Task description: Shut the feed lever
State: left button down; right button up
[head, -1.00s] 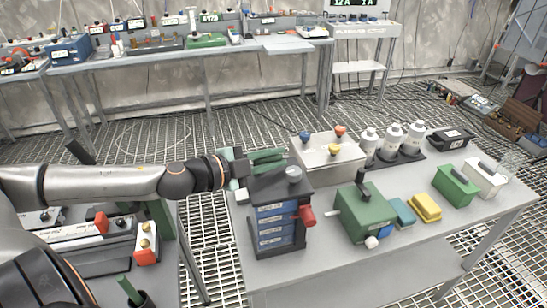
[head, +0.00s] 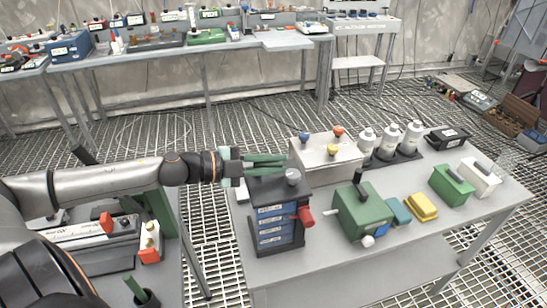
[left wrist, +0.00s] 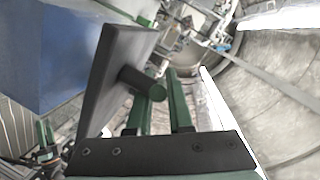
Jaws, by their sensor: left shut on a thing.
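My left gripper (head: 264,164) reaches in from the left to the back edge of a black-topped cabinet (head: 256,186) with blue drawer fronts. Its green fingers lie roughly level there. In the left wrist view the two fingers (left wrist: 158,112) stand on either side of a dark round handle (left wrist: 142,85) with a greenish end. The handle sticks out from a dark flat plate (left wrist: 112,70) beside a blue wall. The gripper is shut on this handle; the exact contact is partly hidden. I cannot tell for sure whether it is the feed lever. My right gripper is not in view.
A green box (head: 360,213) with a black lever (head: 358,180) stands right of the cabinet. A red knob (head: 304,216) juts from the cabinet's side. A grey box with coloured knobs (head: 318,152) stands behind. A yellow block (head: 421,206) lies further right. A gap with grating floor separates the benches.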

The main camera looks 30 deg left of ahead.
aim_at(270, 164)
pick_arm(q)
jog(key=shift+s+d+m+g+h, duration=0.1)
jog(key=shift+s+m+g+h, duration=0.05)
jog(key=shift+m+g+h, duration=0.5)
jog(key=c, duration=1.1)
grip_release()
jog(key=shift+s, duration=0.1)
jog(key=shift+p+v, duration=0.5)
jog(key=shift+v, duration=0.6)
jog(key=p+v, duration=0.2)
jog(key=v, duration=0.1)
jog(key=shift+r+p, duration=0.1)
jog(key=shift+p, duration=0.25)
jog(key=shift+p+v, duration=0.3)
jog(key=shift+v, duration=0.8)
